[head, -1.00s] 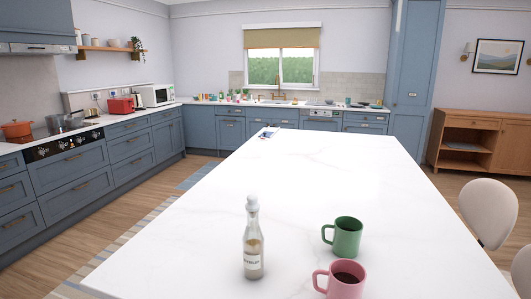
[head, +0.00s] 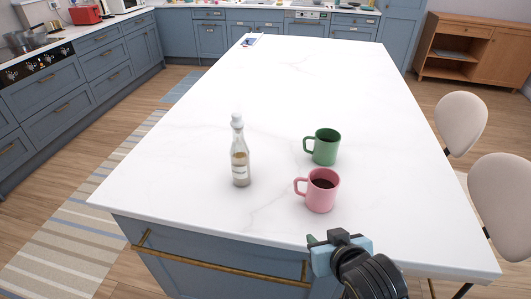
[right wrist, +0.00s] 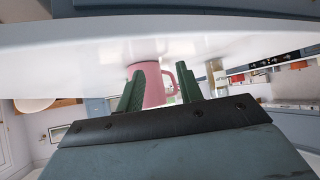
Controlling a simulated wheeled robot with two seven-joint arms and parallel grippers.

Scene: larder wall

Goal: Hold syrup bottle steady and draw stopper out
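The syrup bottle (head: 240,160) stands upright on the white island top, left of two mugs. It is clear glass with a pale label and amber contents low down. Its pale, rounded stopper (head: 237,121) sits in the neck. My right gripper (head: 318,240) is at the island's front edge, right of the bottle and well apart from it. In the right wrist view its two green fingers (right wrist: 158,90) are spread with nothing held between them; the pink mug shows beyond them. My left gripper is not in view.
A pink mug (head: 322,190) with dark drink stands between my right gripper and a green mug (head: 326,147). The island top (head: 290,85) is broadly clear behind them. A brass rail (head: 220,267) runs along the island front. Pale chairs (head: 461,122) stand at the right.

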